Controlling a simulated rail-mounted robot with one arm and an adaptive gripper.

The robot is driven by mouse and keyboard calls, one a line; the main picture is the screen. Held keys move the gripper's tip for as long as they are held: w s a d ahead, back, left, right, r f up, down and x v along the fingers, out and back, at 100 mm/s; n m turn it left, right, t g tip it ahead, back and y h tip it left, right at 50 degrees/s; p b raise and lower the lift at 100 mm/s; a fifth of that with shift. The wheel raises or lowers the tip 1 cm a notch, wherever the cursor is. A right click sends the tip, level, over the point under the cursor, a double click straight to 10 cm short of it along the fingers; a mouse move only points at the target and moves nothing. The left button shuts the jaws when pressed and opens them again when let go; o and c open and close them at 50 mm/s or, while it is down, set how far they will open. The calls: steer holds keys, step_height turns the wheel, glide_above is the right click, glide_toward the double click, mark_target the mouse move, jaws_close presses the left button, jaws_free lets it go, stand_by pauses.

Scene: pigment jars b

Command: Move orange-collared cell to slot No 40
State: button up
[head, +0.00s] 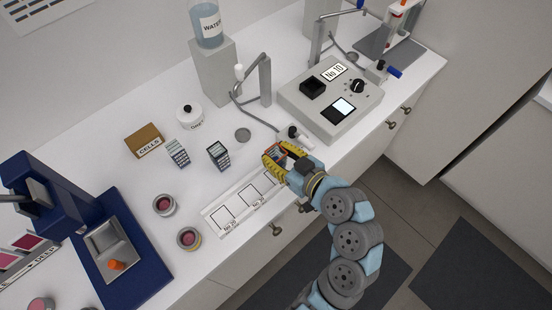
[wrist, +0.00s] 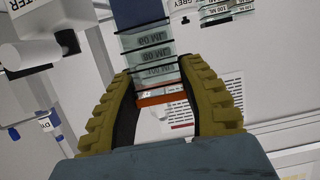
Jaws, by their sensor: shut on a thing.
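My gripper (head: 281,160) is low over the right end of the white slot strip (head: 212,212). It is shut on the orange-collared cell (head: 278,153), which is mostly hidden by the fingers in the head view. In the wrist view, my gripper (wrist: 157,75) has the clear cell (wrist: 150,55) between its two yellow fingers, with volume marks and the orange collar (wrist: 160,99) visible. Slots No 20 (head: 223,216) and No 30 (head: 249,195) look empty. Slot No 40 cannot be made out; my gripper covers that end. I cannot tell whether the cell touches the strip.
The No 10 instrument (head: 318,115) is to the right, near a grey bent stand (head: 265,80). A CELLS box (head: 145,139), a white lidded jar (head: 189,116) and pigment jars (head: 164,205) are further left.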

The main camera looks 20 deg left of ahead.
mark_target(282, 165)
steer(key=shift+w+a+f, duration=0.15)
steer(key=shift+a+f, duration=0.1)
steer(key=shift+f, duration=0.15)
steer(key=shift+w+f, duration=0.1)
steer(key=shift+f, duration=1.4)
steer(key=shift+f+b, duration=0.2)
steer(key=shift+b, duration=0.2)
steer(key=o, duration=1.1)
steer(key=shift+r, duration=0.15)
